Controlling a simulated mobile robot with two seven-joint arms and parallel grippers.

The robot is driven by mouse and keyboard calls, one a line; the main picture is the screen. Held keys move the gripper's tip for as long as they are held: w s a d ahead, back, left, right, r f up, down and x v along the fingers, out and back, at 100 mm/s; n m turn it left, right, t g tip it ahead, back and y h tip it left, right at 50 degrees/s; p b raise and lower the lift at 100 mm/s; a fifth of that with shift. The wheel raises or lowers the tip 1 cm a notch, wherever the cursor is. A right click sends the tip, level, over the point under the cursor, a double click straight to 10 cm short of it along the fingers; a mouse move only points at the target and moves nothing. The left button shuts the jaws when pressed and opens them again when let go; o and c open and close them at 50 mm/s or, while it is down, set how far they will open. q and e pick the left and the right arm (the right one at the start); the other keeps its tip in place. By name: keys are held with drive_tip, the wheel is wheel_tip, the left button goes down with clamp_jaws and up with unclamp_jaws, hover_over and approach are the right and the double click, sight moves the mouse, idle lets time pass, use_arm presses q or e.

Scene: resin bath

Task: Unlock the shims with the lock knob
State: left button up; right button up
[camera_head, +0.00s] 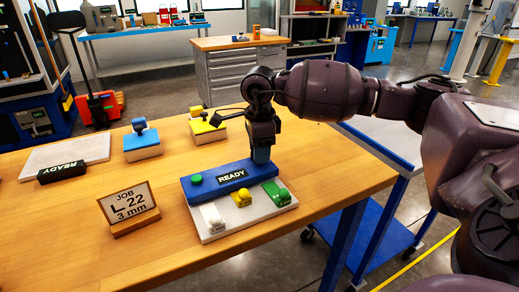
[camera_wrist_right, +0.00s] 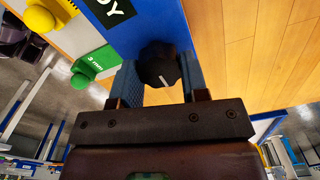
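The black lock knob (camera_wrist_right: 158,65) stands at the right end of the blue block (camera_head: 218,178), which carries a READY label and a green button (camera_head: 196,179). In the right wrist view the knob has a short pale mark on its face. My right gripper (camera_head: 261,153) points down over that end. Its two blue fingers (camera_wrist_right: 158,82) sit on either side of the knob and appear to touch it. The head view hides the knob behind the gripper. A white shim (camera_head: 212,217), a yellow shim (camera_head: 241,198) and a green shim (camera_head: 277,193) lie before the block. My left gripper is out of view.
Behind are a blue-knobbed block (camera_head: 142,141), a yellow-knobbed block (camera_head: 207,128) and a black READY block (camera_head: 61,172). The wooden table (camera_head: 100,248) is clear at front left.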

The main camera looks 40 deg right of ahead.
drive_tip(key=o, duration=0.5)
drive_tip(key=shift+c, duration=0.2)
drive_tip(key=shift+r, duration=0.6)
wheel_tip(320, 180, up, 10)
drive_tip(key=p, duration=0.1)
drive_tip(key=shift+f, duration=0.2)
drive_tip(key=shift+s, duration=0.1)
